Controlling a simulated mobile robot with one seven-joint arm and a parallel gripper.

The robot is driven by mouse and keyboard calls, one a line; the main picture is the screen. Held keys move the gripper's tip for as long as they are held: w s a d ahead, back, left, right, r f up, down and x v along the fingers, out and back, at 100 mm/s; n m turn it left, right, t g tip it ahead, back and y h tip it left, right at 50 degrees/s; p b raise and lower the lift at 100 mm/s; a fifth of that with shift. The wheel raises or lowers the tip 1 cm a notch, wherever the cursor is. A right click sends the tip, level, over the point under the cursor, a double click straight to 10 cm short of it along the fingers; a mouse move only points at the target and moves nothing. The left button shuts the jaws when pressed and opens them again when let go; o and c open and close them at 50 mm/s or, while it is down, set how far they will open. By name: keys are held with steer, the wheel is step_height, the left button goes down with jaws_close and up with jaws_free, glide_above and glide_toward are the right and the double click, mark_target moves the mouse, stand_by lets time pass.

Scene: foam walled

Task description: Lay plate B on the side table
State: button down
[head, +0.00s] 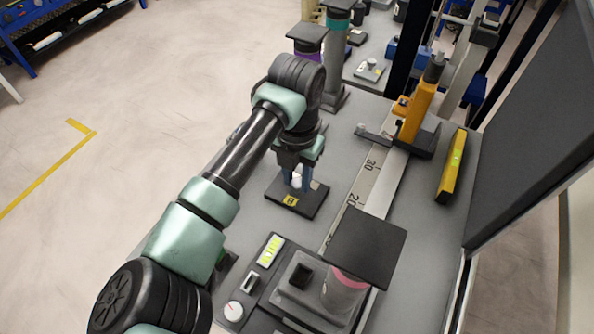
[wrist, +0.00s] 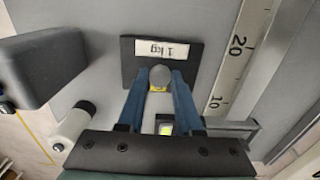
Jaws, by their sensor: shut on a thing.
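A dark square plate (head: 312,203) with a yellow label lies at or just above the grey bench top (head: 430,210); I cannot tell if it touches. I cannot read the label's letter surely, so whether it is plate B is unclear. The plate also shows in the wrist view (wrist: 195,68), with a white "1 kg" label and a round grey knob (wrist: 160,74). My gripper (head: 297,184) points down over the plate, its blue fingers shut on the knob from both sides. Which surface is the side table I cannot tell.
A scale rule (head: 382,185) runs along the bench right of the plate. A pink cylinder (head: 345,290) with a dark square top stands in front, near a control panel (head: 262,275). A yellow level (head: 453,165) and an orange upright (head: 418,105) stand right. Capped columns (head: 307,34) stand behind.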

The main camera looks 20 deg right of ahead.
steer(key=c, duration=0.6)
jaws_free()
